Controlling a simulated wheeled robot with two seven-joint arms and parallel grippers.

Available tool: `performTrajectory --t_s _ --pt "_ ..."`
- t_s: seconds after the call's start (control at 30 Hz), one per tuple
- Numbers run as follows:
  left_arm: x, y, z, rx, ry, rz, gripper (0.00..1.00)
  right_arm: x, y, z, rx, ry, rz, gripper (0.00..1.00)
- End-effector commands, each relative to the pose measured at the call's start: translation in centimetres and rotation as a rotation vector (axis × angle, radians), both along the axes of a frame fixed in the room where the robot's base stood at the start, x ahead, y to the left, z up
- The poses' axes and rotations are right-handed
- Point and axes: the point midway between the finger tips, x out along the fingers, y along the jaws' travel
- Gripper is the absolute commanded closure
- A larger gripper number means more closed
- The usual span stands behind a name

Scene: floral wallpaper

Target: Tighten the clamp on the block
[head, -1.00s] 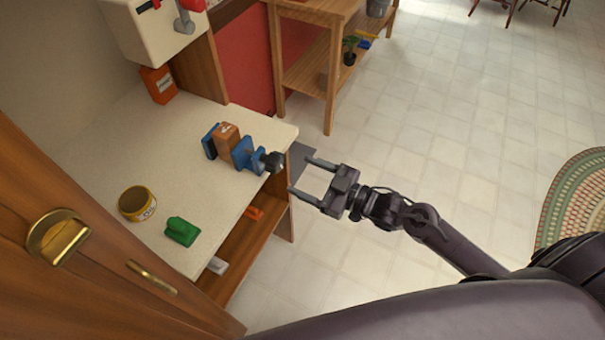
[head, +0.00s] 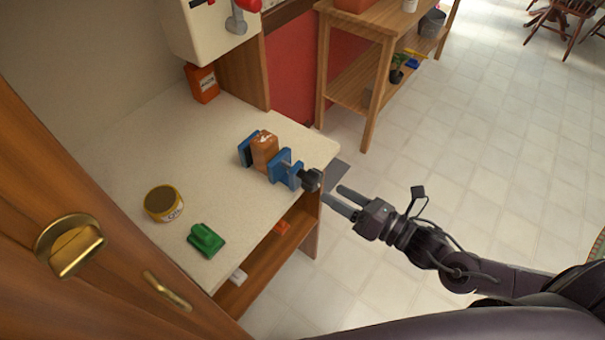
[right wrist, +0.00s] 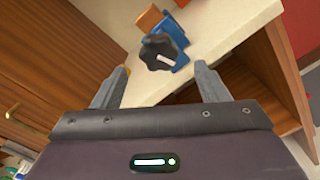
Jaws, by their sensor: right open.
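The blue clamp (head: 285,168) stands on the pale countertop near its right edge, with the brown block (head: 265,147) between its blue jaws. Its black knob (head: 312,180) sticks out past the counter edge. My right gripper (head: 344,198) is open and empty, just right of the knob in the head view. In the right wrist view the knob (right wrist: 159,52) appears ahead of and between the two spread fingers of the gripper (right wrist: 158,85). The fingers do not visibly touch it. Part of the clamp (right wrist: 178,47) and block (right wrist: 150,18) show behind the knob. My left gripper is not in view.
On the countertop (head: 150,140) are a yellow tin (head: 163,203), a green object (head: 206,240) and an orange container (head: 202,83). A shelf (head: 262,268) lies below. A wooden door (head: 40,190) fills the left. Open tiled floor (head: 470,150) lies to the right.

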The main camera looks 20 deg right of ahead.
Motion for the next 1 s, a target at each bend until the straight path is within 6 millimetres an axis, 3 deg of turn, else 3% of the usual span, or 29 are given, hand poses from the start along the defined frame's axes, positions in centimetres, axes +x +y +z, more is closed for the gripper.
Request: performTrajectory --t_s 0.13,0.33,0.8,1.0 --pt "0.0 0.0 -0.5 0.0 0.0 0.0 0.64 -1.1 -0.6 0.1 -0.222 -0.182 -0.01 0.32" --pt "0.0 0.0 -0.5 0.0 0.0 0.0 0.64 -1.2 -0.7 0.5 -0.329 -0.274 -0.019 0.32" --pt "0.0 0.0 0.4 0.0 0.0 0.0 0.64 3.8 3.1 0.7 -0.329 -0.277 -0.022 0.32" --pt "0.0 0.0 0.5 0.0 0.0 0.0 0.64 4.7 4.0 0.5 -0.331 -0.274 -0.018 0.32"
